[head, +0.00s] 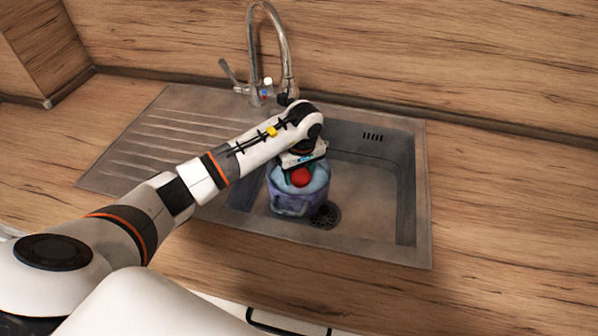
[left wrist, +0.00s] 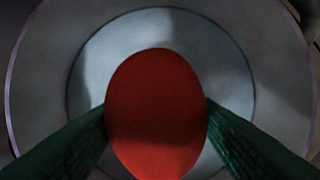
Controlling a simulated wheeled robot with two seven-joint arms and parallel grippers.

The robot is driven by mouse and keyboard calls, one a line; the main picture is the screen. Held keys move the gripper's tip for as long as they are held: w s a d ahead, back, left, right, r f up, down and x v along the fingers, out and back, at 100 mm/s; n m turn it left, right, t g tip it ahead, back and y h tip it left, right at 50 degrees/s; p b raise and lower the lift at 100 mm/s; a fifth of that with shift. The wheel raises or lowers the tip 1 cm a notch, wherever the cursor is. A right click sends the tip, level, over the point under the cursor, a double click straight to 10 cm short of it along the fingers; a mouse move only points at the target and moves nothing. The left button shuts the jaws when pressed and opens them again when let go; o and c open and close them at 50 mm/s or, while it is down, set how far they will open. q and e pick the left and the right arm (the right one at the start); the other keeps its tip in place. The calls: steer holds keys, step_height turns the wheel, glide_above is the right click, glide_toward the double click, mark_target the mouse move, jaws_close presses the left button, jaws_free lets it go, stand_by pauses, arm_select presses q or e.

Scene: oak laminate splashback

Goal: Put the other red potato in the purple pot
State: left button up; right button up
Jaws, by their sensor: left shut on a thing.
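The purple pot (head: 296,200) stands in the sink basin, with a pale grey-blue inside. The red potato (head: 300,176) shows at the pot's opening, below my left gripper (head: 299,172). In the left wrist view the red potato (left wrist: 156,115) is held between the two green fingers of my left gripper (left wrist: 156,118). The round inside of the pot (left wrist: 90,60) surrounds it in that view. I cannot tell whether the potato touches the pot's bottom. No second potato shows. My right gripper is not in view.
The steel sink (head: 424,200) has a ribbed drainboard (head: 150,140) at left and a drain (head: 325,215) beside the pot. A tall tap (head: 290,50) stands behind my left arm. The basin's right part and the wooden counter (head: 510,220) are clear.

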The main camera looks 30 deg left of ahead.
mark_target(300, 170)
arm_select(q)
steer(key=shift+f, duration=0.35)
steer(key=shift+f, duration=0.1)
steer(key=shift+f, duration=0.15)
steer(key=o, duration=1)
steer(key=shift+o, duration=0.2)
steer(key=shift+s+d+r+b, duration=0.1)
steer(key=shift+d+r+b, duration=0.1)
steer(key=shift+r, duration=1.15)
steer(key=shift+s+d+r+b, duration=0.1)
steer(key=shift+r+b, duration=0.05)
steer(key=shift+r, duration=1.15)
steer(key=shift+s+d+r+b, duration=0.1)
steer(key=shift+r+b, duration=0.1)
steer(key=shift+r, duration=1.15)
